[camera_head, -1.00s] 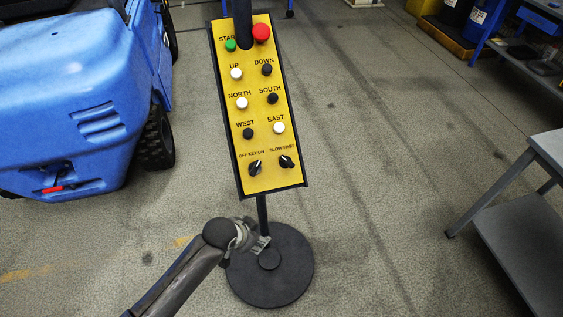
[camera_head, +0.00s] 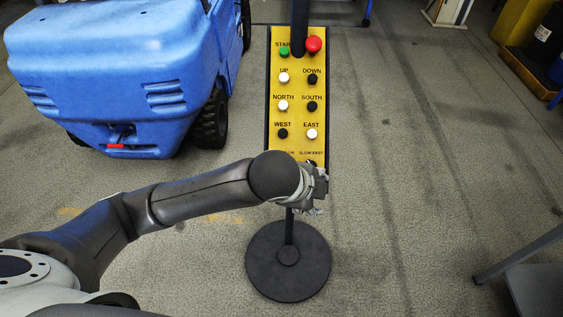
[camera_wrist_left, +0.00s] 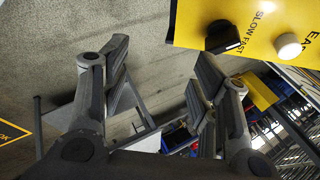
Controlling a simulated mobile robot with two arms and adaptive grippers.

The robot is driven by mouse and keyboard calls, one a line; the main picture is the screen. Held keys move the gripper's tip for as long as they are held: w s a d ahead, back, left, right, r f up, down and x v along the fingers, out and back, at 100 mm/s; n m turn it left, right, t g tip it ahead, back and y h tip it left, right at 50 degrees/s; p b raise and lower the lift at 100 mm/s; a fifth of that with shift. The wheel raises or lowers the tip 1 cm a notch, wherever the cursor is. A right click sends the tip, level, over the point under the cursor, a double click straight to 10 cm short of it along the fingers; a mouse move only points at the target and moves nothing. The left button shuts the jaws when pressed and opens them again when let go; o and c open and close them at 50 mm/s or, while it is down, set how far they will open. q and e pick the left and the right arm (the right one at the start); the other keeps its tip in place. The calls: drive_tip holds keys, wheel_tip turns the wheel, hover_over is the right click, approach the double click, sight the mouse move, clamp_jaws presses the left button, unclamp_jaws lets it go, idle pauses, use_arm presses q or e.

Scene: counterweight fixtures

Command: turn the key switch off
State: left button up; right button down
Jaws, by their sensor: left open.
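The yellow control panel (camera_head: 298,91) hangs on a dark post, with labelled buttons in two columns. My left gripper (camera_head: 318,188) is in front of its lower end. The key switch at the bottom left of the panel is hidden behind my left wrist; only part of its label shows. In the left wrist view, my open, empty left gripper (camera_wrist_left: 160,62) has its fingers wide apart. The black SLOW FAST knob (camera_wrist_left: 222,37) is above and right of the fingers there, apart from them. The key switch is not visible in that view.
A round black base (camera_head: 288,280) carries the post. A blue vehicle (camera_head: 125,75) stands to the left of the panel. A grey table (camera_head: 538,280) is at the lower right. The floor between panel and table is clear.

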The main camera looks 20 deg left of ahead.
use_arm(q)
drive_tip(key=a+r+m+y+p, duration=0.1)
drive_tip(key=a+r+m+y, duration=0.35)
drive_tip(key=a+r, duration=0.3)
drive_tip(key=shift+m+t+h, duration=0.25)
drive_tip(key=shift+t+h, duration=0.1)
drive_tip(key=shift+t, duration=0.05)
drive_tip(key=p+x, duration=0.2)
drive_tip(key=x, duration=0.9)
drive_tip(key=shift+p, duration=0.35)
drive_tip(key=c, duration=1)
drive_tip(key=shift+s, duration=0.1)
